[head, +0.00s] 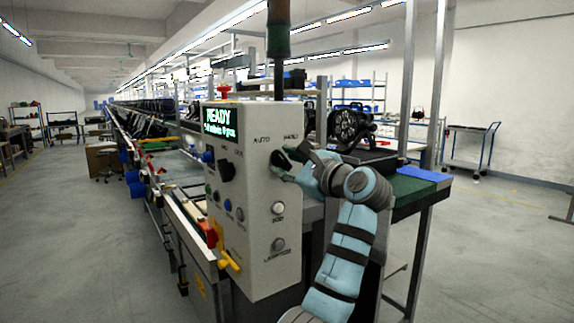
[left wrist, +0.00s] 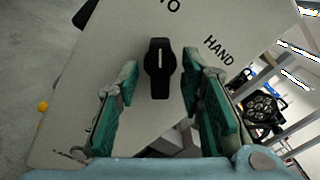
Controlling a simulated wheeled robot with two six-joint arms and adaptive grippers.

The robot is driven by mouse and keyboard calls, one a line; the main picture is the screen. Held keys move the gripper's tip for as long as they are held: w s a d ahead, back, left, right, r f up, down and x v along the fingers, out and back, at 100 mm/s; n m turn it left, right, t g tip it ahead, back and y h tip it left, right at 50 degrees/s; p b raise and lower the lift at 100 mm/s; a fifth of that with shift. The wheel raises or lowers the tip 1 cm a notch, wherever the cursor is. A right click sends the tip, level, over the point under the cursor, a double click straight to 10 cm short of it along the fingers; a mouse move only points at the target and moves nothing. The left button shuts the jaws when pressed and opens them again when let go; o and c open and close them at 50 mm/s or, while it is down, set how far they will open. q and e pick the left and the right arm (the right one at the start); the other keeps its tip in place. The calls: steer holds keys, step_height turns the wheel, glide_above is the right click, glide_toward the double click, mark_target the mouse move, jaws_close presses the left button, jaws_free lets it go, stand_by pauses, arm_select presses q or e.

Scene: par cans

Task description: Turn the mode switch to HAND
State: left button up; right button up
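The mode switch (left wrist: 160,70) is a black knob with a white pointer line, on the pale control panel (head: 255,200). HAND is printed to the upper right of the knob in the left wrist view, and part of AUTO shows at the top edge. The pointer line aims towards the AUTO side. My left gripper (left wrist: 158,85) is open, with one teal-padded finger on each side of the knob and a visible gap to each. In the head view, my left gripper (head: 288,165) is at the knob and partly covers it. My right gripper is not in view.
The panel also has a green READY display (head: 219,122), a black rotary knob (head: 227,168), several buttons and a yellow handle (head: 229,262). A par can (head: 349,125) stands on the bench behind my left gripper. A long assembly line runs back to the left.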

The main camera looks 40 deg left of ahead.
arm_select(q)
steer(key=shift+a, duration=0.2)
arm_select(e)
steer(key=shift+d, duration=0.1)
arm_select(q)
steer(key=shift+c, duration=0.6)
jaws_close()
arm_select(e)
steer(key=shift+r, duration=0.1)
